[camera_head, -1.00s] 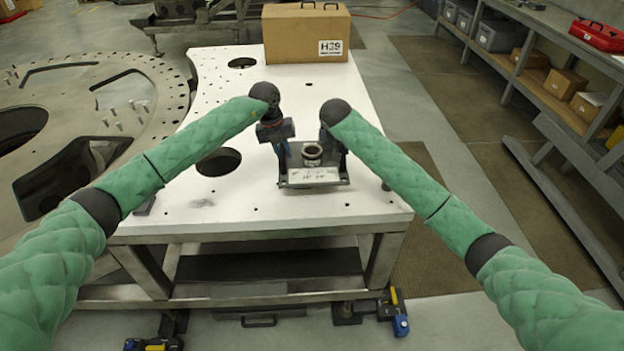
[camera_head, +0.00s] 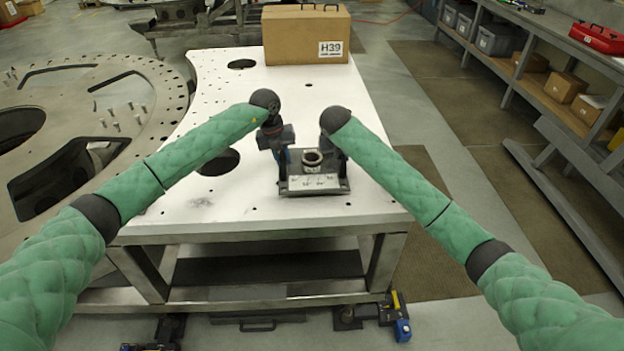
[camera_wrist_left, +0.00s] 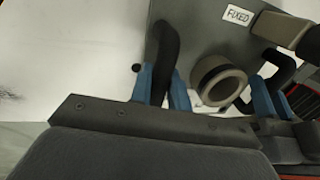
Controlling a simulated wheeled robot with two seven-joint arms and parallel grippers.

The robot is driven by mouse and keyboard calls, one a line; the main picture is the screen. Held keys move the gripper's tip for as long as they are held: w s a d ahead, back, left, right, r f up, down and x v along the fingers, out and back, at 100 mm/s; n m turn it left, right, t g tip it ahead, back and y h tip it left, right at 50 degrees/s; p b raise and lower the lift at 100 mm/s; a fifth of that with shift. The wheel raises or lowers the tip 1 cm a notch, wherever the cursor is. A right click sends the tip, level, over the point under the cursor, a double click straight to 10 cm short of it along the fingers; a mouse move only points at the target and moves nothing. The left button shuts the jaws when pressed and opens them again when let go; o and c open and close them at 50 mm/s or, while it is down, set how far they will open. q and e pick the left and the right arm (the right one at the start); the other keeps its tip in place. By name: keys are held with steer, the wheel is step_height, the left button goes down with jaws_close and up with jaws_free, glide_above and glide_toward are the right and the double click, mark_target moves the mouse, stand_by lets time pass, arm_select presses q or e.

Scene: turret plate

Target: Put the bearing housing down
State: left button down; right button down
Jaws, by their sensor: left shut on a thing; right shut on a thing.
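The bearing housing (camera_head: 296,183) is a dark plate with a light ring (camera_head: 312,158) in its middle and a pale label strip along its front. It is at the front middle of the white table plate (camera_head: 250,206); whether its underside touches the surface I cannot tell. My left gripper (camera_head: 286,162) is shut on the housing's left side. In the left wrist view its blue fingers (camera_wrist_left: 165,88) close on a black handle (camera_wrist_left: 163,50) beside the ring (camera_wrist_left: 219,82). My right gripper (camera_head: 338,157) is shut on the housing's right side, its fingers mostly hidden by my arm.
A cardboard box (camera_head: 306,36) labelled H39 stands at the table's back. A large drilled ring plate (camera_head: 152,92) lies to the left. Shelving (camera_head: 545,75) with bins stands at the right. The white surface is clear around the housing, with a few holes.

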arm_select(q)
steer(key=c, duration=1.7)
jaws_free()
steer(key=shift+d+f, duration=0.1)
arm_select(e)
steer(key=c, duration=1.7)
jaws_free()
arm_select(q)
steer(key=o, duration=0.4)
steer(key=shift+s, duration=0.1)
steer(key=shift+c, duration=0.2)
arm_select(e)
steer(key=o, duration=0.4)
steer(key=shift+s, duration=0.1)
arm_select(q)
steer(key=shift+r, duration=0.2)
steer(key=shift+r, duration=0.25)
arm_select(e)
steer(key=shift+s+a+r, duration=0.1)
steer(key=shift+s+r, duration=0.05)
steer(key=shift+r, duration=0.25)
arm_select(q)
steer(key=r, duration=0.3)
steer(key=a+r, duration=0.1)
steer(key=r, duration=0.3)
steer(key=a+r, duration=0.1)
steer(key=r, duration=0.3)
steer(key=shift+a, duration=0.2)
arm_select(e)
steer(key=v, duration=1.1)
